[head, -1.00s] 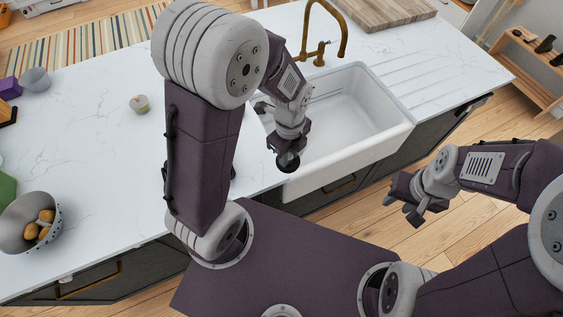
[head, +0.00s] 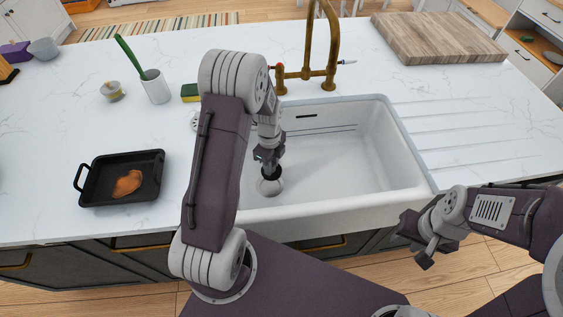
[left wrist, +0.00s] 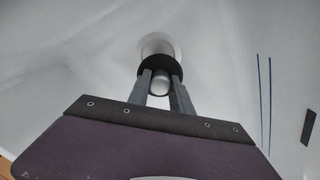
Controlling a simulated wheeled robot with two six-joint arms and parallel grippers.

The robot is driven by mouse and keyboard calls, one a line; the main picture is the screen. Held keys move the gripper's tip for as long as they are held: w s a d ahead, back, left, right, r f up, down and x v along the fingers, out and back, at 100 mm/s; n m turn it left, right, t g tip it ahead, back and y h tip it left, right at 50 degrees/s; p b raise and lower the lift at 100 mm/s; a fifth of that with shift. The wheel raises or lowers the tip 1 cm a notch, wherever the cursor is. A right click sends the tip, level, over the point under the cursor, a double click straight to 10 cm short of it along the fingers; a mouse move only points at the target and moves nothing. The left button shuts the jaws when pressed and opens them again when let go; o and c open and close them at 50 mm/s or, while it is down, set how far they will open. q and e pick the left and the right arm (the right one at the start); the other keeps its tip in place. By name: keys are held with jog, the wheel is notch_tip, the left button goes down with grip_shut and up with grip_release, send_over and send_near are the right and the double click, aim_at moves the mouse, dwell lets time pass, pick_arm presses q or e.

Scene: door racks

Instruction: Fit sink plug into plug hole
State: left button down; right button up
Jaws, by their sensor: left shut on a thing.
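The sink plug (head: 272,173) is a dark round piece, held in my left gripper (head: 269,163). The left wrist view shows the plug (left wrist: 157,66) as a black ring with a pale knob between the two fingers of the shut gripper (left wrist: 159,88). The round plug hole (head: 270,187) is in the left part of the white sink (head: 345,165), just beyond the plug. In the left wrist view the plug covers the lower part of the hole (left wrist: 160,42). I cannot tell whether they touch. My right gripper (head: 426,240) appears open and empty, in front of the sink.
A brass tap (head: 305,55) stands behind the sink. A green and yellow sponge (head: 190,93), a white cup (head: 155,87) and a black pan (head: 122,180) are on the counter to the left. A wooden board (head: 435,38) lies at the back right.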

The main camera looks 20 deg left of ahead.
pick_arm(q)
jog(key=shift+s+a+f, duration=0.35)
jog(key=shift+a+f, duration=0.15)
jog(key=shift+f, duration=0.15)
jog(key=shift+w+r, duration=0.1)
jog(key=shift+d, duration=0.1)
jog(key=shift+r, duration=0.1)
notch_tip(320, 180, down, 6)
jog(key=b, duration=0.4)
jog(key=shift+p, duration=0.6)
dwell(0.9)
